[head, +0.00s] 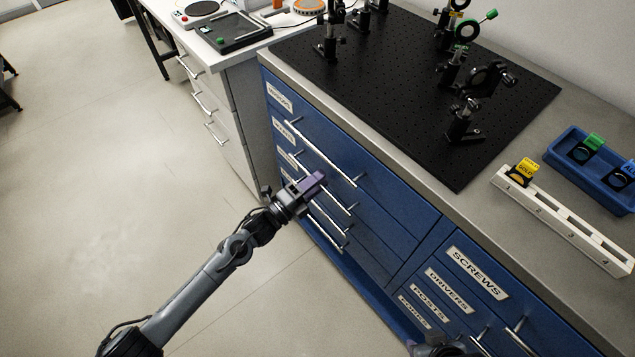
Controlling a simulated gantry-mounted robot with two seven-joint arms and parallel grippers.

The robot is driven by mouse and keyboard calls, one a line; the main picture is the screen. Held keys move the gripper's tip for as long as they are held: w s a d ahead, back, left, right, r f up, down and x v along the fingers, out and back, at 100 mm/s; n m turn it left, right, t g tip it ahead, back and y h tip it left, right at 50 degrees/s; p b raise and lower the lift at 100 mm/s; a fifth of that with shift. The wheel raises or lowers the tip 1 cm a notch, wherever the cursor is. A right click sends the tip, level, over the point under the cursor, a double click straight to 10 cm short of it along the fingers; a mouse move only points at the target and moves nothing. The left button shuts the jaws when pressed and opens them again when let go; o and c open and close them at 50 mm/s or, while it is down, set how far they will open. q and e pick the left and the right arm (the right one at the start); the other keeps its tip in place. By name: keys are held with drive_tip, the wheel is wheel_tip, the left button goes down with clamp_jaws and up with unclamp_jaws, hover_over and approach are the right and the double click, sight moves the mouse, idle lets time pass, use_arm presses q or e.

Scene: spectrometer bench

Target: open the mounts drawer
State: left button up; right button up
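The blue cabinet (410,215) has a left column of stacked drawers with silver bar handles and white labels. All drawer fronts look shut. My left gripper (313,184), with purplish fingers, is in front of this column, below the top handle (322,155) and over the second handle (336,202) in the picture. It hides part of the lower handles and labels. I cannot tell whether it touches a handle or how wide its fingers are.
The right drawer column has labels including SCREWS (477,272) and DRIVERS. A black breadboard (410,95) with optics stands on the bench top. A white numbered rack (560,222) and a blue tray (575,170) are at right. The floor at left is clear.

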use_arm(q)
drive_tip(key=shift+w+d, duration=0.15)
clamp_jaws()
idle(0.4)
